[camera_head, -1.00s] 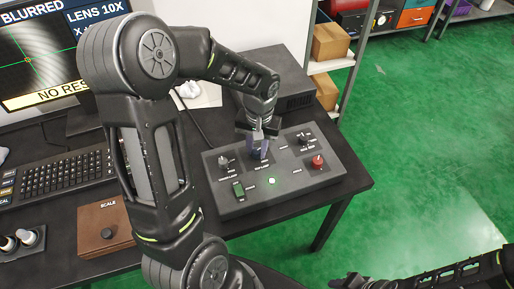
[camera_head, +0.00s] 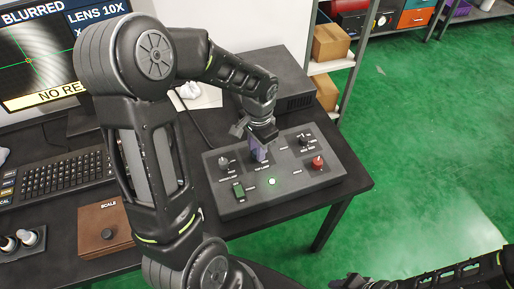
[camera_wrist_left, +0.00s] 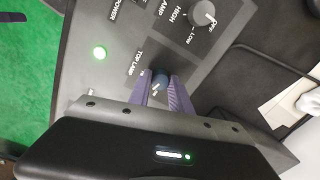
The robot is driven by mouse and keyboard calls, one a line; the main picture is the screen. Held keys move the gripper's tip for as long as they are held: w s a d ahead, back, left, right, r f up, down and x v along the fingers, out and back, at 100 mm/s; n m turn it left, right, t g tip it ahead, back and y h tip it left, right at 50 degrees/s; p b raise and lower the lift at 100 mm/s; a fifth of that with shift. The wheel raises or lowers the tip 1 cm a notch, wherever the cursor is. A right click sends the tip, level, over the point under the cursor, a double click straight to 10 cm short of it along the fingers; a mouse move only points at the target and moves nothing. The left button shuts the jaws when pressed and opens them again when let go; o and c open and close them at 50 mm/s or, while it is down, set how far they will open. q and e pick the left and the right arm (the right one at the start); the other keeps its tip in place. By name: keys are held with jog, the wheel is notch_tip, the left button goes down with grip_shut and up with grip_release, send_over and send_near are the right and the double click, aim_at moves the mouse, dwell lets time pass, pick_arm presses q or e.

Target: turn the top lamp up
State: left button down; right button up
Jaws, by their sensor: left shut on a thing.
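The control panel (camera_head: 222,203) is a grey sloped box on the dark table. My left gripper (camera_head: 259,150) reaches down onto its upper middle, above the TOP LAMP label. In the left wrist view the purple fingers (camera_wrist_left: 163,92) are shut on a dark blue-grey knob (camera_wrist_left: 160,79) next to the TOP LAMP label (camera_wrist_left: 134,62). The fingers hide much of this knob in the head view. My right arm shows at the lower right of the head view; its gripper (camera_head: 352,282) is dark and partly cut off, its jaws unclear.
Beside the held knob are another knob (camera_head: 223,162) at left, a green switch (camera_head: 238,190), a lit green lamp (camera_head: 272,181), a red knob (camera_head: 318,162) and a small dark knob (camera_head: 303,139). A monitor (camera_head: 45,50) reads BLURRED. A black box (camera_head: 270,72) stands behind.

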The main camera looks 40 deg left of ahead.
dwell(0.3)
pick_arm(q)
jog(key=c, duration=1.2)
grip_release()
jog(key=shift+r, duration=0.1)
jog(key=shift+d+r, duration=0.15)
jog(key=shift+r, duration=3.7)
